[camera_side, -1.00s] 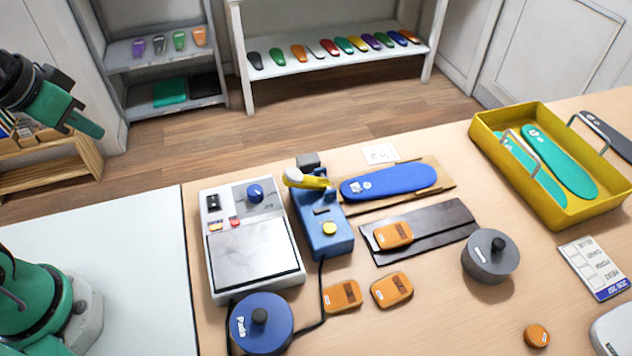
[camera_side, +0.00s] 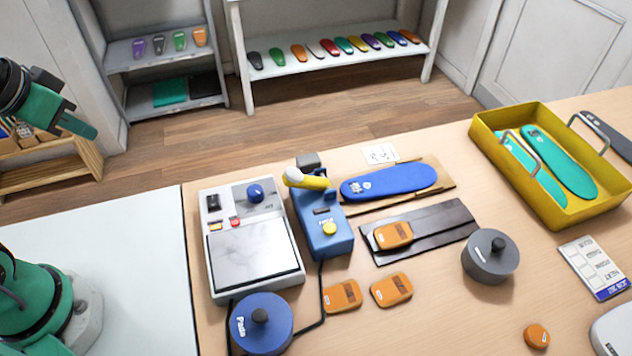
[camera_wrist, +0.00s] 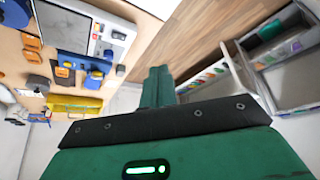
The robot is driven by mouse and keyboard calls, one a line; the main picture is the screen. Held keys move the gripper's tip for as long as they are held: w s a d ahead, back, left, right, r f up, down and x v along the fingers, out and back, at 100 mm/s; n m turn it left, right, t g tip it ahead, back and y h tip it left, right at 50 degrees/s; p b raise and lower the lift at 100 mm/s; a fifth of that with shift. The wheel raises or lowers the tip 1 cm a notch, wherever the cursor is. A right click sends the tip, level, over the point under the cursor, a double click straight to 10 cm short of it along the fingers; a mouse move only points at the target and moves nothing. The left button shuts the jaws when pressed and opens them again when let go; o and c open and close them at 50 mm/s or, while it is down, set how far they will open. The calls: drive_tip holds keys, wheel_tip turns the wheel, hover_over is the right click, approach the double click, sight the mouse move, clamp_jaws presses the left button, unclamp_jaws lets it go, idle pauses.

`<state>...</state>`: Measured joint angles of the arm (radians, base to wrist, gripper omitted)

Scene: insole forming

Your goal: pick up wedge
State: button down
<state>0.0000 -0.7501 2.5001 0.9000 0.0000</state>
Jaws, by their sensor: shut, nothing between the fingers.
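Several small orange pieces that look like wedges are in the side view. One orange wedge (camera_side: 393,235) lies on a dark flat sheet, and two more, a left one (camera_side: 342,296) and a right one (camera_side: 391,290), lie on the bare tabletop in front of it. My gripper (camera_side: 88,130) is at the upper left in the side view, raised and far from all of them. Its green fingers are shut together with nothing between them. The wrist view shows the closed fingers (camera_wrist: 158,86), with orange pieces small and far off at the left.
A blue device (camera_side: 325,240) with a yellow lever stands left of the dark sheet (camera_side: 445,222), beside a grey-white machine (camera_side: 253,255). A blue knobbed weight (camera_side: 262,325) and a grey one (camera_side: 490,257) flank the loose wedges. A yellow tray (camera_side: 487,150) holds teal insoles at the right.

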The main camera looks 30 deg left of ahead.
idle(0.3)
drive_tip(key=c, duration=0.6)
unclamp_jaws()
drive_tip(key=shift+c, duration=0.2)
